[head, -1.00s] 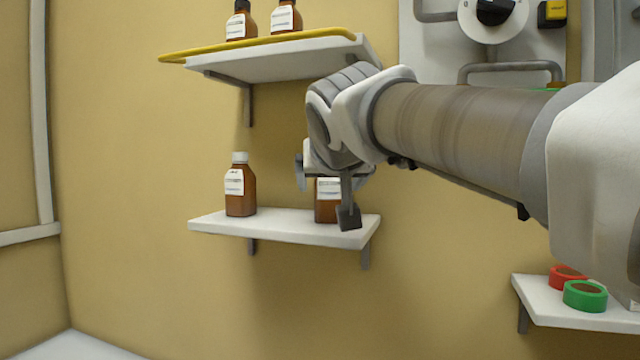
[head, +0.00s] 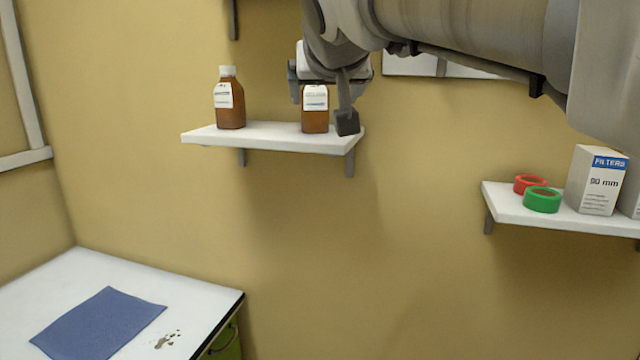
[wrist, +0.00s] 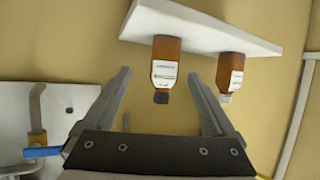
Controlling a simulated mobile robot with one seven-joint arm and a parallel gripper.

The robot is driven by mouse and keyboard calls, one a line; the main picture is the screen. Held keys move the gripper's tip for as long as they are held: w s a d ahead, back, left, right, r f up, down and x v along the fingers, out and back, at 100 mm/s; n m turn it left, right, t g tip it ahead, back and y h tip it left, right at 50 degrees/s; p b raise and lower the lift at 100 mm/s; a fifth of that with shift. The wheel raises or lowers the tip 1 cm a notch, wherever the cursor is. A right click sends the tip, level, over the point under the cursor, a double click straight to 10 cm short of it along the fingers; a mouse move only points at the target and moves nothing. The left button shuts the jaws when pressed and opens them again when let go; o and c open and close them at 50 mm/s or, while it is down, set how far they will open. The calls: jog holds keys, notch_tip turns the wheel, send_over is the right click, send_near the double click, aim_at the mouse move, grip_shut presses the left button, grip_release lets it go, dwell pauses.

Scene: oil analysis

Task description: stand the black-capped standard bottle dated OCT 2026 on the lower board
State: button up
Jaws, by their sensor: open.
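The lower board (head: 270,140) is a white wall shelf. A brown bottle (head: 315,118) with a white label stands upright at its right part. In the head view its cap is hidden behind my gripper (head: 320,97); the wrist view, upside down, shows this bottle (wrist: 165,65) with a black cap. Its label is too small to read. My gripper is open, its fingers spread to either side of the bottle in the wrist view, with a gap on both sides. A white-capped brown bottle (head: 230,105) stands upright on the board's left part.
A right-hand shelf (head: 510,205) carries a red tape roll (head: 530,183), a green tape roll (head: 542,200) and a filters box (head: 597,180). Below left is a white table (head: 200,285) with a blue mat (head: 100,322) and dark spots. The wall below the board is clear.

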jog(key=s+d+f+g, duration=0.2)
jog(key=s+d+f, duration=0.1)
jog(key=s+f, duration=0.5)
jog(key=s+d+f+g, duration=0.3)
jog(key=s+f, duration=0.5)
jog(key=f, duration=0.4)
jog(key=s+d+f+g, duration=0.2)
jog(key=s+d+f, duration=0.2)
jog(key=s+f, duration=0.4)
notch_tip(320, 180, down, 3)
jog(key=shift+d+r+m+g, duration=0.2)
jog(key=shift+d+m+g, duration=0.1)
jog(key=shift+d, duration=0.05)
jog(key=shift+s, duration=0.1)
notch_tip(320, 180, up, 4)
jog(key=p, duration=0.3)
jog(key=shift+f+p, duration=0.15)
jog(key=shift+p, duration=0.2)
